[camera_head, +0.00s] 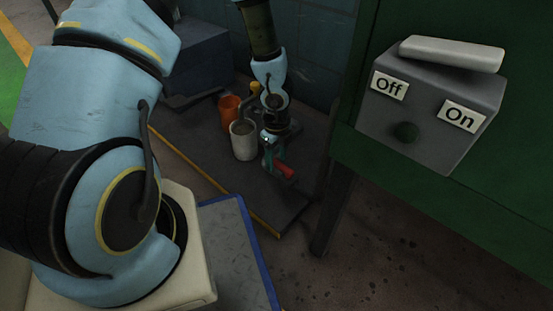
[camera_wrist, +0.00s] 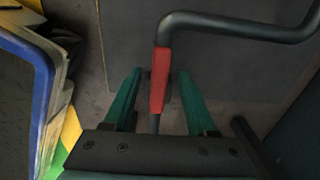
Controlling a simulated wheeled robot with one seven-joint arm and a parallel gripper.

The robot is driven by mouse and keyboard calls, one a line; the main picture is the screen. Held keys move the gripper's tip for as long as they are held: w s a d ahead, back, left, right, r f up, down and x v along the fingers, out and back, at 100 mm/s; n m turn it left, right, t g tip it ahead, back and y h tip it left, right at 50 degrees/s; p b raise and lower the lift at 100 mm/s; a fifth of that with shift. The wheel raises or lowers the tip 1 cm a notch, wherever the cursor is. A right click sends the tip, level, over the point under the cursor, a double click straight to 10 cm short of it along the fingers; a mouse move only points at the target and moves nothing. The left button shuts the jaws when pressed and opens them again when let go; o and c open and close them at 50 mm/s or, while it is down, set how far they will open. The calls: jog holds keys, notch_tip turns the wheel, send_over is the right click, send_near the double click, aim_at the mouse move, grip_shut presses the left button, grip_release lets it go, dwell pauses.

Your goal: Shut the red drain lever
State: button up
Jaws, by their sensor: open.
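The red drain lever (camera_wrist: 160,80) shows in the wrist view as a red grip on a dark rod that bends away to the upper right. In the head view its red part (camera_head: 284,170) is small and low over the dark platform. My gripper (camera_wrist: 160,78) is open, with one green finger on each side of the red grip in the picture. I cannot tell whether the grip is at fingertip depth or whether a finger touches it. In the head view my gripper (camera_head: 272,158) is right beside the red part.
An orange cup (camera_head: 229,107) and a pale cup (camera_head: 243,141) stand on the dark platform (camera_head: 200,148), left of my gripper. A grey box (camera_head: 430,105) with Off and On labels is on the green cabinet (camera_head: 480,215) at right. A cabinet leg (camera_head: 330,215) stands near.

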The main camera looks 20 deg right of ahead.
grip_shut()
dwell(0.3)
dwell(1.1)
